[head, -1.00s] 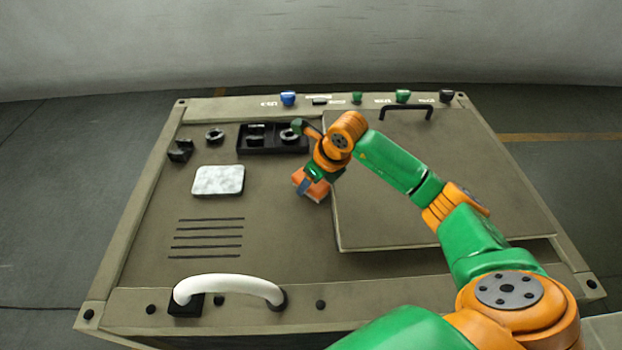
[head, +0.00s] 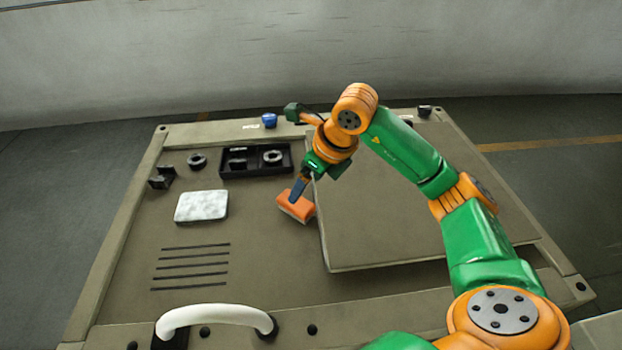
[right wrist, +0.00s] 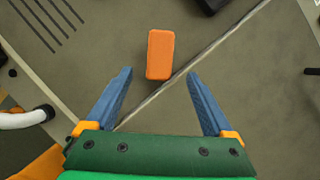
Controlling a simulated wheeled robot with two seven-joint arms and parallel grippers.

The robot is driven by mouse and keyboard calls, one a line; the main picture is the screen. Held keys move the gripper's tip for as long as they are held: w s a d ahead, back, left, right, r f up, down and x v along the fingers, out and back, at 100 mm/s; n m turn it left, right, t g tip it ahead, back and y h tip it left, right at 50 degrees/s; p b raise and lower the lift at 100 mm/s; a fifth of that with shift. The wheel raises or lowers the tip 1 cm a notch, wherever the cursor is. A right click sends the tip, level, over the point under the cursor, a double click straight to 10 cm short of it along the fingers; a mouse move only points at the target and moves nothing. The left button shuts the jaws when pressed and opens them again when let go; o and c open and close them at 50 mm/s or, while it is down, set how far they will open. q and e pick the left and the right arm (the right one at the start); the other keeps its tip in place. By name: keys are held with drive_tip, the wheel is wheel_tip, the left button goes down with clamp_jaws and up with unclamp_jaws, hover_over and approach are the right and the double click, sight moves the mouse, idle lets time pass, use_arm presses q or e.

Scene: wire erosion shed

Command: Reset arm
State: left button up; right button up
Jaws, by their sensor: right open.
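My right arm reaches in from the lower right in the head view. Its gripper (head: 299,190) hangs over the panel and points down toward an orange block (head: 294,208). In the right wrist view the two blue fingers are spread wide, and the gripper (right wrist: 159,73) is open and empty. The orange block (right wrist: 160,54) lies beyond the fingertips there, apart from both fingers. It rests on the panel beside the left edge of the raised plate (head: 400,215). My left gripper is not in view.
A black tray (head: 227,174) holding dark parts, a black ring (head: 197,160), a black bracket (head: 162,178) and a white speckled pad (head: 201,206) lie left of the gripper. A white handle (head: 215,313) stands at the front. The panel around the slots (head: 190,267) is clear.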

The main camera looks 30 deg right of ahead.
drive_tip(key=shift+v, duration=1.05)
